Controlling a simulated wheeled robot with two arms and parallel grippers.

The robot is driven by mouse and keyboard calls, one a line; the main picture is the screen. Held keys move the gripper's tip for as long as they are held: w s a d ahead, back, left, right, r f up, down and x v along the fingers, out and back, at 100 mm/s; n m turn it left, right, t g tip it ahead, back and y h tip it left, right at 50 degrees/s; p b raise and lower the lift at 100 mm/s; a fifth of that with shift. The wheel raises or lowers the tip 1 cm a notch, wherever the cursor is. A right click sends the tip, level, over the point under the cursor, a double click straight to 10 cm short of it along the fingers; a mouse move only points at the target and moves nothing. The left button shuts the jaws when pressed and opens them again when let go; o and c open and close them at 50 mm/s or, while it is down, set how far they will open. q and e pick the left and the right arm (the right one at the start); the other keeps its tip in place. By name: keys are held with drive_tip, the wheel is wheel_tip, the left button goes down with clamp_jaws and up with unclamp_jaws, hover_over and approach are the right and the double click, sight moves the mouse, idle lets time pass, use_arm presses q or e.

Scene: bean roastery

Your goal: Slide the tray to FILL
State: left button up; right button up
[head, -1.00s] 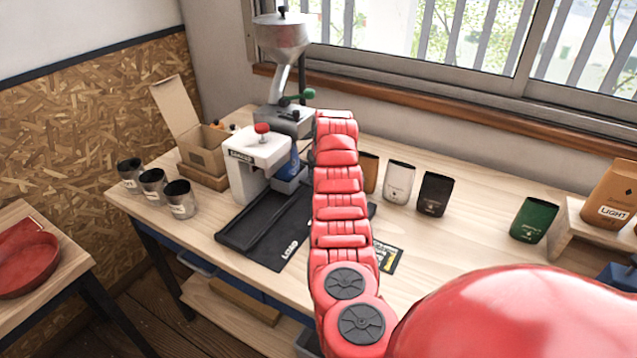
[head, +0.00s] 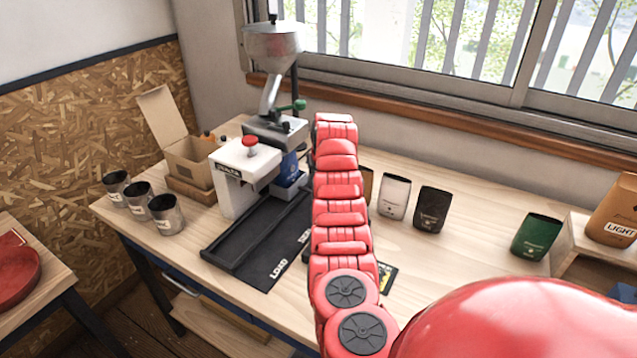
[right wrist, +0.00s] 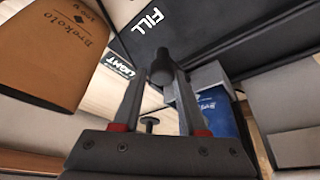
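A small grey tray (head: 291,188) sits under the metal spout in the head view. A blue pouch (head: 290,166) stands in it; the pouch also shows in the right wrist view (right wrist: 219,110). A white FILL label (right wrist: 141,20) is printed on a dark surface in the right wrist view. My right gripper (right wrist: 160,76) has one finger on each side of a dark round knob (right wrist: 160,62). I cannot tell whether the fingers press on it. In the head view my right arm hides this hand. My left gripper is not in view.
A black mat marked LOAD (head: 277,268) lies before the grinder (head: 274,45) and white press (head: 240,170). Several metal cups (head: 166,214) and an open box (head: 188,155) stand left. A white pouch (head: 394,196), black pouch (head: 431,209) and green pouch (head: 537,237) stand right.

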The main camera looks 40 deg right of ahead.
drive_tip(key=o, duration=0.3)
drive_tip(key=shift+d+f, duration=0.15)
drive_tip(key=shift+o, duration=0.2)
drive_tip(key=shift+s+r, duration=0.15)
drive_tip(key=shift+r, duration=0.35)
drive_tip(key=b+v, duration=0.2)
drive_tip(key=v, duration=1.4)
drive_tip(key=shift+r, duration=0.2)
drive_tip(key=shift+s, duration=0.1)
